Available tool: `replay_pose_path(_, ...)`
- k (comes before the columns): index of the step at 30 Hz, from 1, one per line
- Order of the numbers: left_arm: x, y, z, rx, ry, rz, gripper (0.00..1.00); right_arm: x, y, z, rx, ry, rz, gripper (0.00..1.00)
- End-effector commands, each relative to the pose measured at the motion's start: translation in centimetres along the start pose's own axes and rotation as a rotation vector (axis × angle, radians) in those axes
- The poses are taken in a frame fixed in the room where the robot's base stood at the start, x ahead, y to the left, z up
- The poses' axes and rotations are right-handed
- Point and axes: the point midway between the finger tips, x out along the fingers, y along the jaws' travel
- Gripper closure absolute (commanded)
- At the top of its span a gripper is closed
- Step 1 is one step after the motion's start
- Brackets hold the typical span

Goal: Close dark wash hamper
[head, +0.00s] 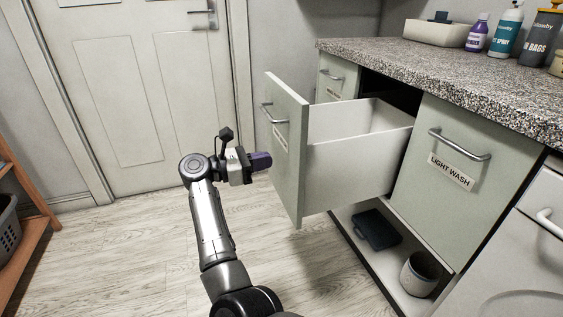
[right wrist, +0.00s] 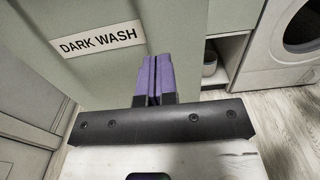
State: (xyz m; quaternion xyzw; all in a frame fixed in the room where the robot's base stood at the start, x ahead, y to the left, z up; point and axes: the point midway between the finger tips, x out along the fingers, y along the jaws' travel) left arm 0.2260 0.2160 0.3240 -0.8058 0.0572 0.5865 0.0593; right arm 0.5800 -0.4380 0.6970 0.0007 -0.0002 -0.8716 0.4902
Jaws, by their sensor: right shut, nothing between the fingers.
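The dark wash hamper (head: 290,150) is a pale green pull-out drawer, standing well open from the cabinet, with its white inside showing. Its front has a metal bar handle (head: 268,113). The DARK WASH label (right wrist: 101,40) reads clearly in the right wrist view. My right gripper (head: 268,161) is shut and empty, its purple fingers together, close to the hamper's front below and beside the label. It also shows in the right wrist view (right wrist: 155,75). I cannot tell if the fingertips touch the panel. My left gripper is not in view.
The LIGHT WASH hamper (head: 465,190) is shut to the right. A granite counter (head: 450,75) with bottles runs above. An open lower shelf (head: 405,285) holds a dark folded item (head: 376,229) and a round pot (head: 421,275). The floor at left is clear before a door (head: 140,90).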

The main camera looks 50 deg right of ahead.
Motion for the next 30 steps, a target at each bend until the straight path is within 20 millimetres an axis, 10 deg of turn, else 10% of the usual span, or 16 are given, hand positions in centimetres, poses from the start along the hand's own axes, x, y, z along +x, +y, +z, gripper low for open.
replay_pose_path(12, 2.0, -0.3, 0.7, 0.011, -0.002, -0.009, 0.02, 4.6, 0.0, -0.1, -0.001, -0.001, 0.000, 1.00)
replay_pose_path(30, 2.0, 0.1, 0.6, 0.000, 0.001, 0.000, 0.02, 5.3, 0.0, 0.0, -0.001, -0.001, 0.000, 1.00)
